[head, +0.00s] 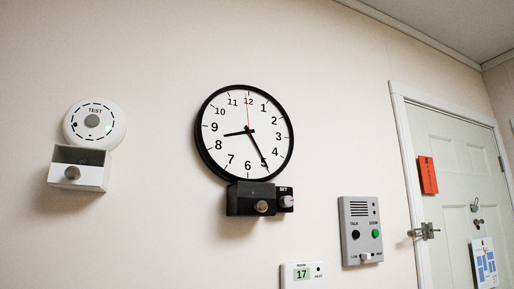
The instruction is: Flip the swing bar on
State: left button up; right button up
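A small metal latch fitting (424,231), which looks like the swing bar, sits at the left edge of the pale green door (440,160), by the white door frame (408,150). It is small in the head view, and I cannot tell whether its bar is swung across or back. Other small metal hardware (477,221) shows on the door to its right. The door looks closed. Neither of my grippers is in view.
An intercom panel (361,232) with black and green buttons is on the wall left of the door. A wall clock (245,133), a white round detector (94,124) and a room 17 sign (302,275) are further left. An orange tag (427,175) and a paper notice (485,263) hang at the door.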

aim_at(410, 233)
jog(key=l, duration=0.45)
jog(key=i+l, duration=0.15)
jog(key=l, duration=0.3)
jog(key=l+z, duration=0.1)
jog(key=l, duration=0.35)
jog(key=i+l, duration=0.15)
jog(key=l, duration=0.25)
jog(key=i+l+z, duration=0.1)
jog(key=l, duration=0.35)
jog(key=i+l+z, duration=0.15)
jog(key=i+l, duration=0.65)
jog(key=i, duration=0.5)
